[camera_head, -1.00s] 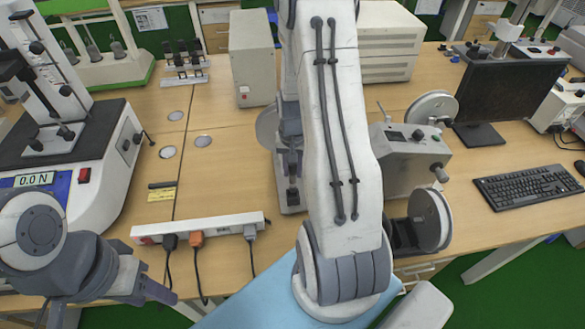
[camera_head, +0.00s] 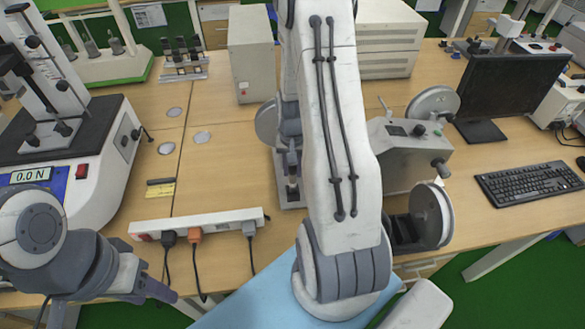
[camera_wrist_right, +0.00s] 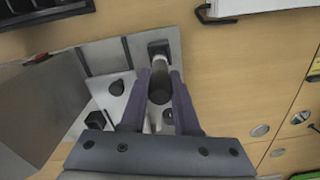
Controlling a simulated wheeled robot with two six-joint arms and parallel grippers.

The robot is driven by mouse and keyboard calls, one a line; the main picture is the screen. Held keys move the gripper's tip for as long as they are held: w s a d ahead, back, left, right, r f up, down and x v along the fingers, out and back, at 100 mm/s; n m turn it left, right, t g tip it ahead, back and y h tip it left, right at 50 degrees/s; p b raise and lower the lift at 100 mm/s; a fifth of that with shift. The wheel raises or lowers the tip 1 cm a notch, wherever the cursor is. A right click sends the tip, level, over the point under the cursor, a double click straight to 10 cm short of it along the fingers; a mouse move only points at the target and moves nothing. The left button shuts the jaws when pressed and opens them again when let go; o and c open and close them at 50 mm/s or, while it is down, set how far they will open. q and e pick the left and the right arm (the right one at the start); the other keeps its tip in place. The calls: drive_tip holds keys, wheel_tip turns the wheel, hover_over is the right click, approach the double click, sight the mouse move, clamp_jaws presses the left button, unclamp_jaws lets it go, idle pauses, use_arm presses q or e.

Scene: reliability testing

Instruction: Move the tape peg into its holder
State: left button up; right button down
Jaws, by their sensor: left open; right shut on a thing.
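In the right wrist view, my right gripper (camera_wrist_right: 160,95) is shut on the tape peg (camera_wrist_right: 160,84), a dark cylinder with a pale neck. The pale neck points at a black square block (camera_wrist_right: 157,47) on a grey metal plate, which looks like a holder. I cannot tell whether the neck touches or enters the block. In the head view, my right arm hides most of the right gripper and the peg. The metal stand (camera_head: 291,200) shows just left of that arm. My left gripper (camera_head: 160,292) is open and empty at the lower left.
A white power strip (camera_head: 200,223) with plugs lies along the front of the table. A tester (camera_head: 25,178) reading 0.0 N stands at left. A grey machine (camera_head: 405,155) with discs stands right of my arm. A keyboard (camera_head: 528,188) and monitor (camera_head: 508,95) are further right.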

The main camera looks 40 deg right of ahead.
drive_tip(key=shift+f+b, duration=0.55)
drive_tip(key=shift+f, duration=0.25)
drive_tip(key=shift+f, duration=0.1)
drive_tip(key=shift+f, duration=0.25)
idle(0.4)
unclamp_jaws()
idle(0.6)
